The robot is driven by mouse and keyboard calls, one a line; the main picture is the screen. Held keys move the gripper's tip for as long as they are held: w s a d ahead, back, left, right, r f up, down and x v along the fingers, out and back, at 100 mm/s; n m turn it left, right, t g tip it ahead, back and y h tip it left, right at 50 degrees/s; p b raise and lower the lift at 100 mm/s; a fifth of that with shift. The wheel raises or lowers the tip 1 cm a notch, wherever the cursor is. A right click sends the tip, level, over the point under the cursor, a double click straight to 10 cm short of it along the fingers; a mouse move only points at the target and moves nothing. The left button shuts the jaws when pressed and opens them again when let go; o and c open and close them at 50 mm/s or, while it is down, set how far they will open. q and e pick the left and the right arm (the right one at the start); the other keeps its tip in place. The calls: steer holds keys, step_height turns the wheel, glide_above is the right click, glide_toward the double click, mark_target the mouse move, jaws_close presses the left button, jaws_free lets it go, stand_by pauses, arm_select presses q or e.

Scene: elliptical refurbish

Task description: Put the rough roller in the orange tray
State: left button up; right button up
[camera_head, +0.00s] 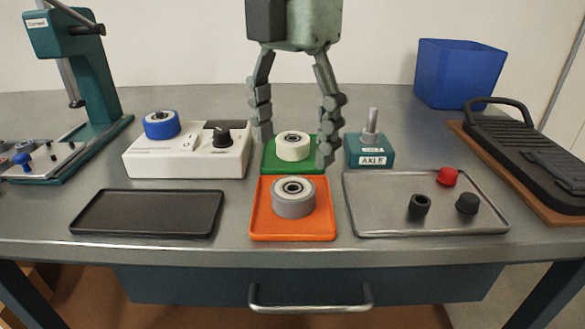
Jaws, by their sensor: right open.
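A grey roller (293,199) with a dark bearing centre sits in the orange tray (262,229). A white roller (292,147) lies in the green tray (310,168) just behind it. A blue roller (162,124) rests on top of the white box at the left. I cannot tell by surface which roller is the rough one. My right gripper (295,146) comes down from above with its fingers spread open on both sides of the white roller, apparently holding nothing. My left gripper does not show.
The white control box (150,160) with a black knob stands left. A teal axle block (370,151) with an upright pin stands right of the green tray. A black tray (148,213) is empty. A metal tray (400,222) holds small caps. A blue bin (458,74) stands behind right.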

steer(key=shift+r, duration=2.7)
